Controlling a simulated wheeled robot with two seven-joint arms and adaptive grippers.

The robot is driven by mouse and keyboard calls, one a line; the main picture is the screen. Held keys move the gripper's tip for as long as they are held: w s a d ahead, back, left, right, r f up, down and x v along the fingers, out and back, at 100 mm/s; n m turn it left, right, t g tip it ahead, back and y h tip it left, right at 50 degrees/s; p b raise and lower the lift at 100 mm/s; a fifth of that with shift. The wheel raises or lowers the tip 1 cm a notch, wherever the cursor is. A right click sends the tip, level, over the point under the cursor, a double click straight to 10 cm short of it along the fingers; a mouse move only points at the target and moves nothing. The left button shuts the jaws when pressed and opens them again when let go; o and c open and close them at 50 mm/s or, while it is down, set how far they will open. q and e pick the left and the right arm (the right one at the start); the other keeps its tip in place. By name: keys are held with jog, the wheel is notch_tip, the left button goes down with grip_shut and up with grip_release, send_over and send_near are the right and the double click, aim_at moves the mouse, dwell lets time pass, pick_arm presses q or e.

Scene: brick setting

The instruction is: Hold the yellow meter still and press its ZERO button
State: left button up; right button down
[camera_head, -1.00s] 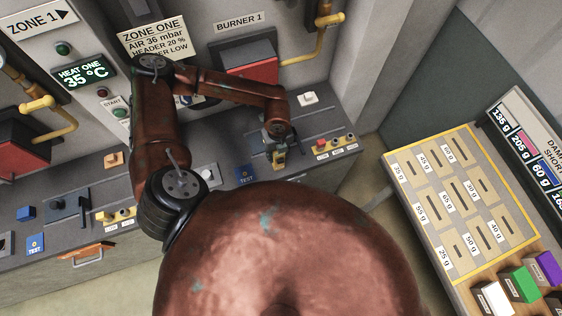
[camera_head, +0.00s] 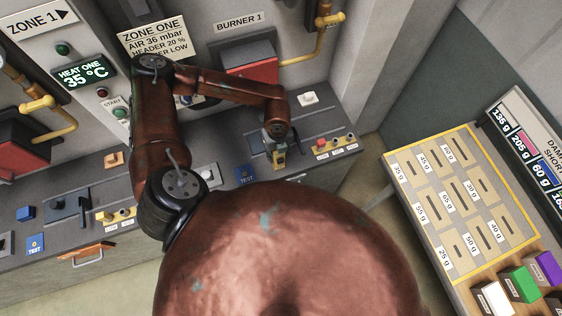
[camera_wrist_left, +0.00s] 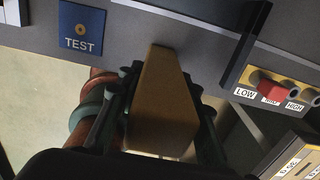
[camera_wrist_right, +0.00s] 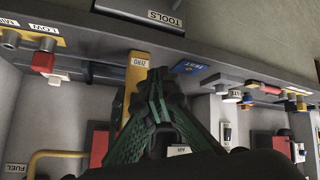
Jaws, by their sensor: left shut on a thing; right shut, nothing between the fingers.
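The yellow meter (camera_wrist_left: 160,100) is between the fingers of my left gripper (camera_wrist_left: 158,125) in the left wrist view, at the edge of the grey bench. The button itself is hidden.
A blue TEST plate (camera_head: 245,174) lies left of the meter on the bench. A LOW-to-HIGH selector panel (camera_head: 334,146) is to its right. A board of weight slots (camera_head: 462,205) stands at the right. A TOOLS drawer (camera_wrist_right: 140,15) shows in the right wrist view.

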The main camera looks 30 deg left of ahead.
jog(key=shift+r, duration=0.1)
jog(key=w+a, duration=0.5)
jog(key=a, duration=0.1)
jog(key=shift+w+a, duration=0.35)
jog(key=shift+a, duration=0.05)
dwell(1.5)
jog(key=shift+w+a, duration=0.3)
jog(key=shift+w+a, duration=0.3)
jog(key=shift+a, duration=0.05)
dwell(0.8)
dwell(0.4)
jog(key=shift+s+d, duration=0.65)
jog(key=shift+d, duration=0.05)
jog(key=shift+s+d, duration=1.6)
jog(key=shift+d, duration=0.3)
